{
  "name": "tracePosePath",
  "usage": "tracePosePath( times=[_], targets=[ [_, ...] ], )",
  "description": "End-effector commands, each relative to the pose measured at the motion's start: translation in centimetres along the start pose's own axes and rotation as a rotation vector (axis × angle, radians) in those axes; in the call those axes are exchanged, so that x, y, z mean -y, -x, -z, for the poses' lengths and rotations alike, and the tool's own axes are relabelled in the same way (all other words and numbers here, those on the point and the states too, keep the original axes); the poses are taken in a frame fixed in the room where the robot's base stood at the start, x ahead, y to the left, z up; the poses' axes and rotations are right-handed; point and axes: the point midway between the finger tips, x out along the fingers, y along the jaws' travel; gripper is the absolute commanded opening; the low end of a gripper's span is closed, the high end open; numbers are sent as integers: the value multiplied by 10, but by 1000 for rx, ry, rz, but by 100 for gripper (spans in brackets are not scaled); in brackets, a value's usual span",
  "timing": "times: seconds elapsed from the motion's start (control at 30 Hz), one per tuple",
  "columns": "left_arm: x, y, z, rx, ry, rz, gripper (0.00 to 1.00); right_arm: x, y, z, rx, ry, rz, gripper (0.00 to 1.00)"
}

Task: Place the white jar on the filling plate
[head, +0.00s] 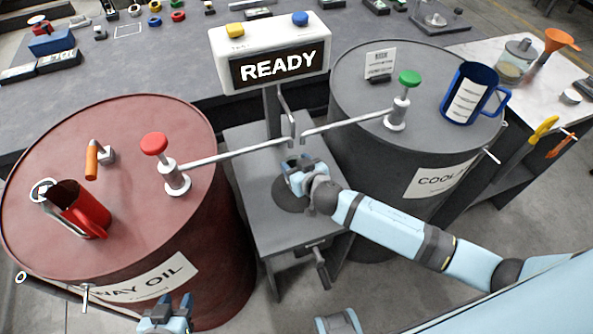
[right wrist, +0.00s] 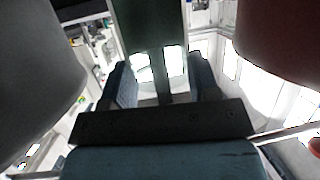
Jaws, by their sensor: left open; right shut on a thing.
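My right gripper (head: 297,163) is above the dark round filling plate (head: 285,198) on the grey stand, beneath the two spouts. In the right wrist view its two blue fingers (right wrist: 162,85) stand apart, with a pale surface between them. The gripper is shut on what seems to be the white jar, which the fingers almost wholly hide; I cannot tell whether it touches the plate. My left gripper (head: 166,304) is open and empty at the lower edge of the head view, in front of the red barrel.
The red barrel (head: 25,215) with a red-knobbed pump stands left, the dark coolant barrel (head: 345,130) with a green-knobbed pump right. Their spouts meet over the stand (head: 272,240). A READY display (head: 272,60) stands behind. A red jug (head: 82,210) and blue jug (head: 470,93) sit on the barrels.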

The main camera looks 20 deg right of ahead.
Motion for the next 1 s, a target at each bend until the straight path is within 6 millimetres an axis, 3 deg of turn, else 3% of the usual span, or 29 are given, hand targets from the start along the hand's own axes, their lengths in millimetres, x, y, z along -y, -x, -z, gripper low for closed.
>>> tracePosePath(
  times=[0.23,0.63,0.67,0.77,1.0],
  targets=[
    [-2,-2,-1,1,7,-3,43,0,-11,-30,1,2,0,26],
    [-4,-4,-2,-2,11,-4,43,0,-13,-36,1,-1,0,26],
    [-4,-4,-1,-1,12,-5,43,0,-13,-36,1,-1,-1,57],
    [-4,-3,0,1,12,-4,43,0,-12,-35,1,0,-1,80],
    [-3,-3,0,0,12,-4,43,0,-12,-35,1,0,-1,81]
  ],
)
